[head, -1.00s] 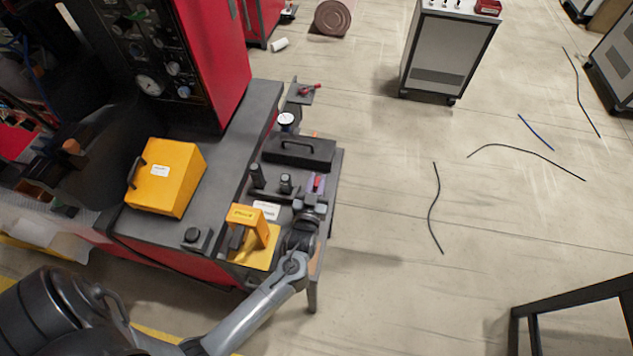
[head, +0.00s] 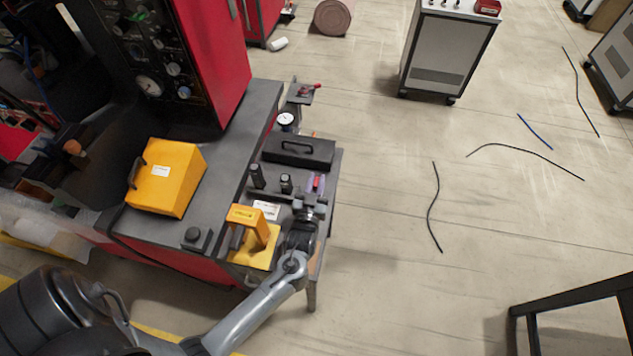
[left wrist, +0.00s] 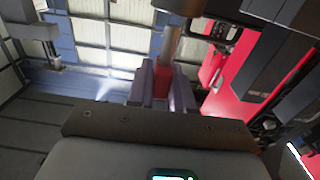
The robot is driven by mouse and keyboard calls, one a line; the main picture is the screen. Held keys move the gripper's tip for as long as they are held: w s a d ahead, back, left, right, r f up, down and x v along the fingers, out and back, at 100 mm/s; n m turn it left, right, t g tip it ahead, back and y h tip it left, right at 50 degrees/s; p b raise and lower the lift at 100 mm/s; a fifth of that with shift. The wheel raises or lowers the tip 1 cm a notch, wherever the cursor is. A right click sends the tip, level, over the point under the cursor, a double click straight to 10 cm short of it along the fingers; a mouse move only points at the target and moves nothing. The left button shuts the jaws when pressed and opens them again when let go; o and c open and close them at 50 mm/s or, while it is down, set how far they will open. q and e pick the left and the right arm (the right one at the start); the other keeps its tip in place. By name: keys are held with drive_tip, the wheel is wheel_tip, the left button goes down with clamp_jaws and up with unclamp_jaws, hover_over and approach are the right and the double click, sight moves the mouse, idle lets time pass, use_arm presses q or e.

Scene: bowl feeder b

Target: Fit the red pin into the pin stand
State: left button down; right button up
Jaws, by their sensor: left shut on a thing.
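My left gripper (head: 317,184) is at the right edge of the dark workbench, reached from the lower left. Its purplish fingers are shut on the red pin (head: 320,183). In the left wrist view the red pin (left wrist: 162,82) shows between the two fingers. A grey metal shaft (left wrist: 171,44) rises in line above the red part toward a dark block; I cannot tell if it belongs to the pin. Two short black posts (head: 286,183) stand just left of the gripper. I cannot tell for sure which part is the pin stand. My right gripper is not in view.
A yellow handled fixture (head: 250,225) stands close to the left of my wrist. A black case with a handle (head: 298,152) and a dial gauge (head: 286,119) lie behind the gripper. A yellow box (head: 166,177) sits farther left. Open floor lies to the right of the bench.

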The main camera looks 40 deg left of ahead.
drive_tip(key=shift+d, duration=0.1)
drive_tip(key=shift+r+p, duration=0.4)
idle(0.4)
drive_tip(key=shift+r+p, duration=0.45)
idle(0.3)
